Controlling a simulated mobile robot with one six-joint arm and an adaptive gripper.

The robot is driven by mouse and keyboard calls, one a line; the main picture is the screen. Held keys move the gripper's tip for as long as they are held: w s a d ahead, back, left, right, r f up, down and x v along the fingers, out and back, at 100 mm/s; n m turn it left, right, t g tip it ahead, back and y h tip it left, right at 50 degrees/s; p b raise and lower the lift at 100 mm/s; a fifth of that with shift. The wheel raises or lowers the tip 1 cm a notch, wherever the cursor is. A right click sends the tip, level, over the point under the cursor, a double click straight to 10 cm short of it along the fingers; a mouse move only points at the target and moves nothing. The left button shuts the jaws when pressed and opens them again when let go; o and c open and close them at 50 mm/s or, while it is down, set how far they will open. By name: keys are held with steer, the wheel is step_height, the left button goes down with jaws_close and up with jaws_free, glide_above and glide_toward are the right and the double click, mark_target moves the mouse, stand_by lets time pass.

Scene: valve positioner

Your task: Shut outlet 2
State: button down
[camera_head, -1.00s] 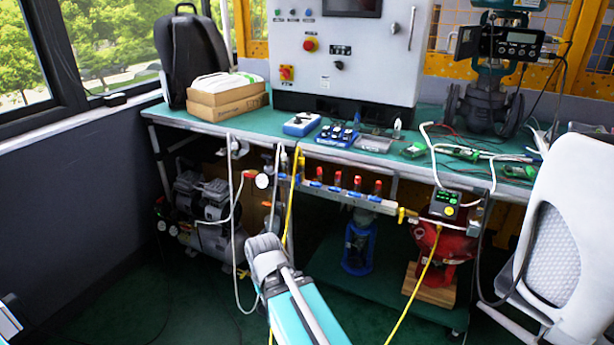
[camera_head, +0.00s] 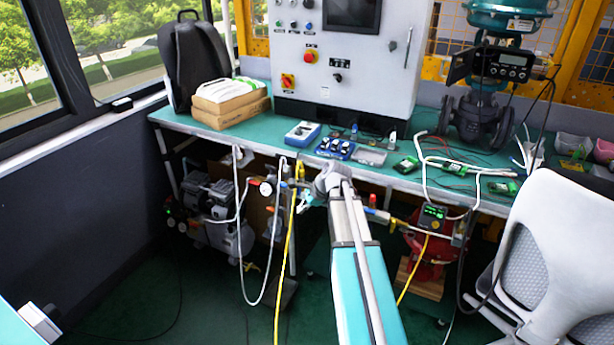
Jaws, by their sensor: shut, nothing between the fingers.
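The valve manifold (camera_head: 378,214) runs under the front edge of the bench. My arm crosses in front of it and hides most of it. One red-handled valve (camera_head: 372,200) shows just right of my arm, but I cannot tell which outlet it is. The manifold's blue left-end fitting (camera_head: 285,185) shows near the yellow hose. The other valves, including outlet 2 as far as I can tell, are hidden. I cannot make out my gripper. A small pale turquoise part shows left of my arm's upper joint, possibly part of my wrist.
The green bench (camera_head: 250,136) carries a control cabinet (camera_head: 345,70), boxes (camera_head: 230,112) and circuit boards. Yellow (camera_head: 287,255) and white hoses hang left of my arm. A white chair (camera_head: 555,245) stands front right.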

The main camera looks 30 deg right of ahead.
mark_target(300, 191)
steer(key=w+d+r+m+t+p, duration=0.2)
steer(key=w+d+r+m+p, duration=0.1)
steer(key=d+r+m, duration=0.4)
steer(key=d, duration=0.3)
steer(key=shift+r+y+p, duration=0.2)
steer(key=shift+y+p, duration=0.1)
steer(key=shift+p, duration=0.1)
steer(key=shift+w+f, duration=0.1)
steer(key=shift+w, duration=0.05)
steer(key=shift+b+x, duration=0.95)
steer(key=shift+x, duration=0.15)
steer(key=shift+b+x, duration=2.6)
steer(key=shift+x, duration=1.2)
steer(key=shift+w, duration=0.2)
steer(key=shift+d, duration=0.1)
steer(key=shift+d+r+p, duration=0.1)
steer(key=shift+r+p, duration=0.1)
steer(key=shift+p, duration=0.1)
